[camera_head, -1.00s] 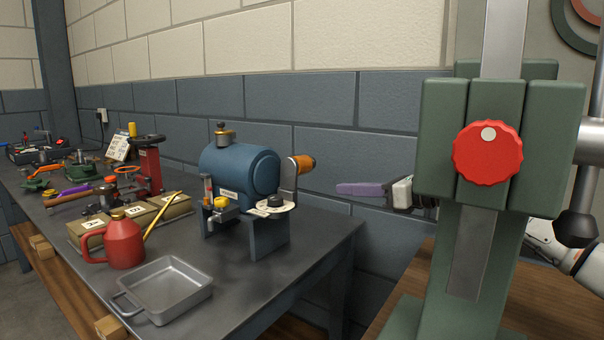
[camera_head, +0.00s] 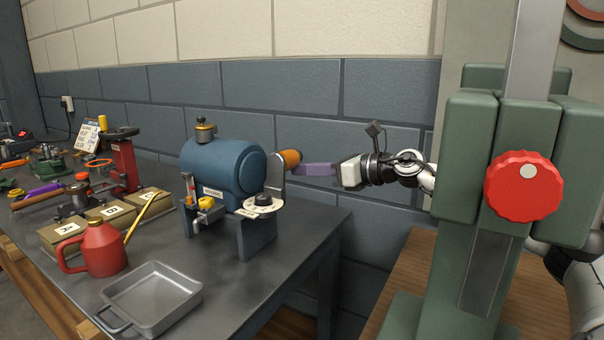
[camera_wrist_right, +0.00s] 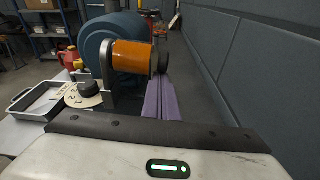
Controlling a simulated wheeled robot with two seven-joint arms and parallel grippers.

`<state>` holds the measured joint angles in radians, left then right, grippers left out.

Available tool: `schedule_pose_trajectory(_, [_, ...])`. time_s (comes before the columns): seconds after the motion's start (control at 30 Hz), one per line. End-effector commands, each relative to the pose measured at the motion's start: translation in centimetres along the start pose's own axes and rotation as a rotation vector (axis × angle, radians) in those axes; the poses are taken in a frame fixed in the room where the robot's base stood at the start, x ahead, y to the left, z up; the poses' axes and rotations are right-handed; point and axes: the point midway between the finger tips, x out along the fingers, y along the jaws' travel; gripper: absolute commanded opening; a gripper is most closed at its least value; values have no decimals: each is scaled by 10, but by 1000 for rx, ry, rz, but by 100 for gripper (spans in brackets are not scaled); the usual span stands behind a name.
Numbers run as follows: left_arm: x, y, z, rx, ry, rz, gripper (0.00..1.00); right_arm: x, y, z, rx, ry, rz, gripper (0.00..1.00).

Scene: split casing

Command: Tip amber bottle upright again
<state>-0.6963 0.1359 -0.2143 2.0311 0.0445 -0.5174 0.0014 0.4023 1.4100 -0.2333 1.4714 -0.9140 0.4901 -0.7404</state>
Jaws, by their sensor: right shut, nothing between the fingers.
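I cannot make out an amber bottle in either view. An orange cylindrical handle (camera_head: 290,158) sits on the grey crank plate of a blue drum machine (camera_head: 225,172). The handle also shows large in the right wrist view (camera_wrist_right: 132,65). My right gripper (camera_head: 304,169) has purple fingers, shut and empty, pointing left beside the orange handle. In the right wrist view the purple fingers (camera_wrist_right: 160,88) run just right of and below the handle. I cannot tell whether they touch it. My left gripper is not in view.
A green press (camera_head: 480,200) with a red knob (camera_head: 525,186) stands close at the right. A grey tray (camera_head: 150,297), red can (camera_head: 94,249) and labelled boxes (camera_head: 72,231) occupy the dark bench (camera_head: 262,285). The block wall (camera_head: 400,95) runs behind.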

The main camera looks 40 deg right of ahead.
Motion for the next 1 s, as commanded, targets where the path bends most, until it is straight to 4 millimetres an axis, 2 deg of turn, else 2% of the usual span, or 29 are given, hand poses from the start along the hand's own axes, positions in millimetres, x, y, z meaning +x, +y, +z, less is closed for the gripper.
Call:
schedule_pose_trajectory(0.2, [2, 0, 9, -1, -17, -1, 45, 0, 0, 0, 2, -1, 1, 0])
schedule_pose_trajectory(0.57, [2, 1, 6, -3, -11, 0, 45, -1, 1, 4, -44, -1, -7, 0])
schedule_pose_trajectory(0.77, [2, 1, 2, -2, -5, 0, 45, -2, 4, 12, -131, -2, -22, 0])
schedule_pose_trajectory(1.0, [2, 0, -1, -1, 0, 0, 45, -5, 10, 27, -331, -1, -60, 0])
